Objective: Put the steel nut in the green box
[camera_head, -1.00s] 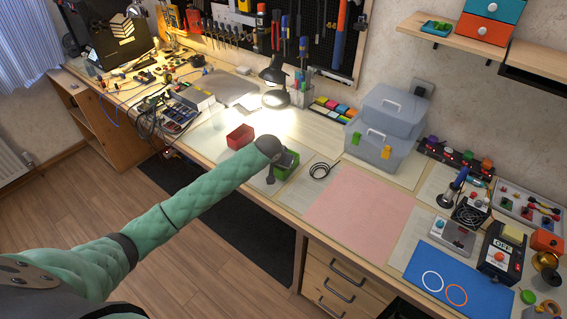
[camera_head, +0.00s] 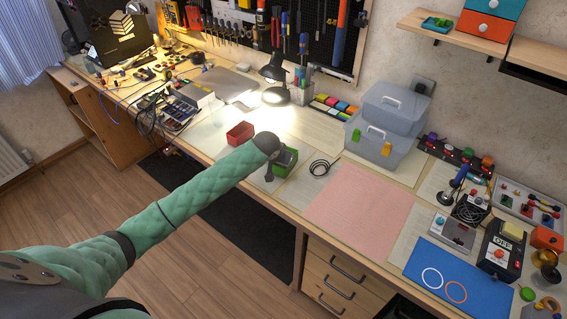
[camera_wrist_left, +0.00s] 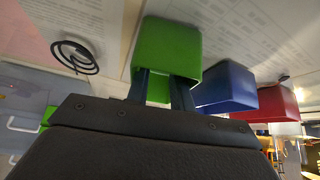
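The green box (camera_head: 291,158) stands on the workbench, partly hidden behind my left forearm and gripper (camera_head: 269,172). In the left wrist view the green box (camera_wrist_left: 168,42) is right in front of the left gripper (camera_wrist_left: 161,80). The two dark fingers are apart and reach to the box's open side, with green showing between them. Their tips are hard to make out against the box. I cannot see the steel nut in either view; it may be hidden inside the box. My right gripper is not in view.
A blue box (camera_wrist_left: 225,90) and a red box (camera_wrist_left: 279,103) stand in a row beside the green one; the red box (camera_head: 240,131) also shows in the head view. The pink mat (camera_head: 358,208) is bare. A lamp (camera_head: 275,72) stands behind.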

